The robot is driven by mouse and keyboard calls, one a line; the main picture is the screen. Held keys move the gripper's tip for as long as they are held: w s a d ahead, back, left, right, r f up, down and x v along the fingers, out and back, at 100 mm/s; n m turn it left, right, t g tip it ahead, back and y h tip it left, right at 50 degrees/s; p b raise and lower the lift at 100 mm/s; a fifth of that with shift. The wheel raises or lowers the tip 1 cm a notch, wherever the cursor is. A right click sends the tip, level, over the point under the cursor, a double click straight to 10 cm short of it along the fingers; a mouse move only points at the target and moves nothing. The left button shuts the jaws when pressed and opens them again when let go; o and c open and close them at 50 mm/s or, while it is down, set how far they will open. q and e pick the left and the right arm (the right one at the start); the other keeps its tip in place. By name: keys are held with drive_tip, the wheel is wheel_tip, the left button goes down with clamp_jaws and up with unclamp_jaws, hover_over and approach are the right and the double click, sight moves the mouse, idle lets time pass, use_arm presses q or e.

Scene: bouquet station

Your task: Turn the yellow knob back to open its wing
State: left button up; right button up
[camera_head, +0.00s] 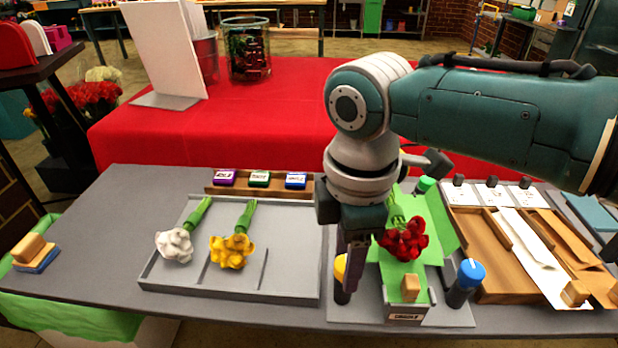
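The yellow knob (340,267) sits on a dark post at the front left of the wrapping station, partly hidden by my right gripper (351,280). The gripper points down right beside the knob; I cannot tell whether its fingers touch it or how far apart they are. A red flower (405,239) lies on green wrapping (400,272) in the middle of the station. A green flap (438,220) stands out on the right side; the left side is hidden by my gripper and arm. My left gripper is not in view.
A blue knob (471,271) stands at the station's front right and a green knob (425,184) at its back. A grey tray (290,285) with white and yellow flowers lies to the left. Wooden trays (490,287) lie to the right.

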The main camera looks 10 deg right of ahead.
drive_tip(key=shift+o, duration=0.9)
wheel_tip(320, 180, up, 10)
drive_tip(key=p, duration=0.2)
drive_tip(key=shift+s, duration=0.2)
